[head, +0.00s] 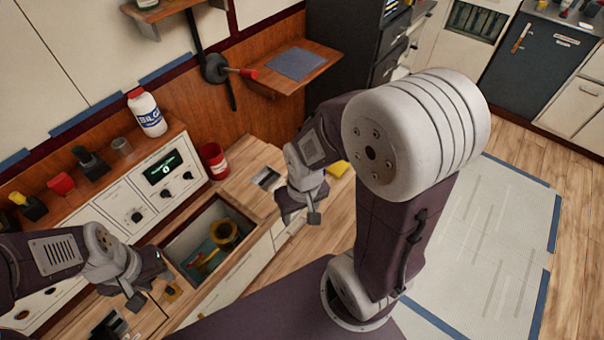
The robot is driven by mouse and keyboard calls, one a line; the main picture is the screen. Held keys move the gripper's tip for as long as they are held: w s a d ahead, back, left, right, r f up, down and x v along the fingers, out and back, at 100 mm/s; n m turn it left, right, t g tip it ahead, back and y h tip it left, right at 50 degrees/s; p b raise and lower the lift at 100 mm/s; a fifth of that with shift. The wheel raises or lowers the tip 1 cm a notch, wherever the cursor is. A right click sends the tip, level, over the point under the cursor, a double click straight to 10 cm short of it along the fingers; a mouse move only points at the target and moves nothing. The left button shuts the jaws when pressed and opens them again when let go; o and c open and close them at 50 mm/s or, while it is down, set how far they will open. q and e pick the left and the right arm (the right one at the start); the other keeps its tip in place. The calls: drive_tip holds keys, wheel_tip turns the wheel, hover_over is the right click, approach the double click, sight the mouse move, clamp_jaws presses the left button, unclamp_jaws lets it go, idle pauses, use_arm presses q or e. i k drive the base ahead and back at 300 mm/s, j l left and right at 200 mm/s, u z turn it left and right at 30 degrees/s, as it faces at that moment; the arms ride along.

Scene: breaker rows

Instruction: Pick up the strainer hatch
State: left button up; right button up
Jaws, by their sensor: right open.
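A small flat grey metallic plate (267,178) lies on the wooden counter, right of the red can; it may be the strainer hatch, but I cannot tell for sure. My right gripper (299,216) is open and hangs to the right of and nearer than this plate, by the counter's front edge, with nothing seen between its fingers. My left gripper (151,289) is over the counter at the lower left, left of the open recessed bin (183,243). Its finger gap is not clear.
The bin holds a dark round piece and yellow items (224,234). A red can (214,160) stands behind it. A white bottle (147,112) stands on the ledge above the control panel (163,168). A yellow block (338,169) lies beyond my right gripper.

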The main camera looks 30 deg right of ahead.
sight(254, 185)
drive_tip(key=z, duration=0.6)
drive_tip(key=k+l+u, duration=0.25)
drive_tip(key=i+l+u, duration=0.2)
drive_tip(key=l+u, duration=0.8)
drive_tip(key=l, duration=0.25)
drive_tip(key=l+u, duration=0.45)
drive_tip(key=l, duration=0.25)
drive_tip(key=i+l+u, duration=0.15)
drive_tip(key=l+u, duration=0.7)
drive_tip(key=l, duration=0.2)
drive_tip(key=l+u, duration=0.45)
drive_tip(key=l, duration=0.1)
